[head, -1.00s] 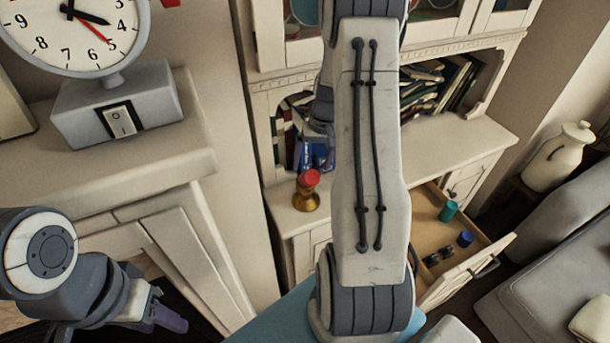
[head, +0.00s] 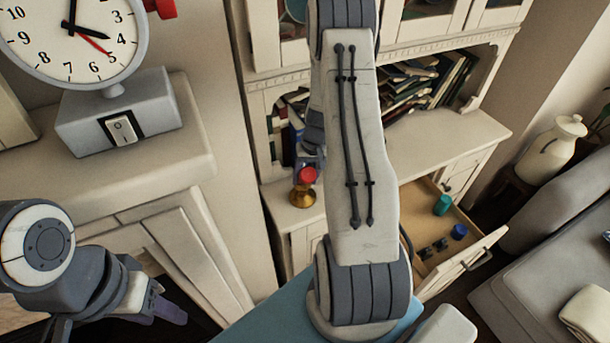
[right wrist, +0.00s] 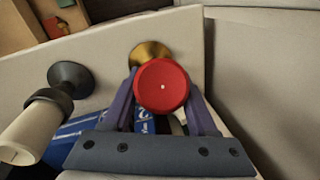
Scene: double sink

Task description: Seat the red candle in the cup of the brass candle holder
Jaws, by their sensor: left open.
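The red candle (head: 307,175) shows above the brass candle holder (head: 302,196) on the white cabinet's counter. In the right wrist view the candle's round top (right wrist: 162,85) hides much of the holder (right wrist: 149,54), so I cannot tell whether its base is in the cup. My right gripper (right wrist: 162,95) has its purple fingers on either side of the candle; I cannot tell whether they press on it. In the head view my right arm partly hides this gripper (head: 308,158). My left gripper (head: 115,318) is open and empty at the lower left, away from the candle.
A pale candle (right wrist: 28,130) in a dark holder (right wrist: 70,78) stands close left in the right wrist view, near a blue item (right wrist: 82,125). An open drawer (head: 432,215) holds small items. A clock (head: 75,35) stands left. Counter at right is clear.

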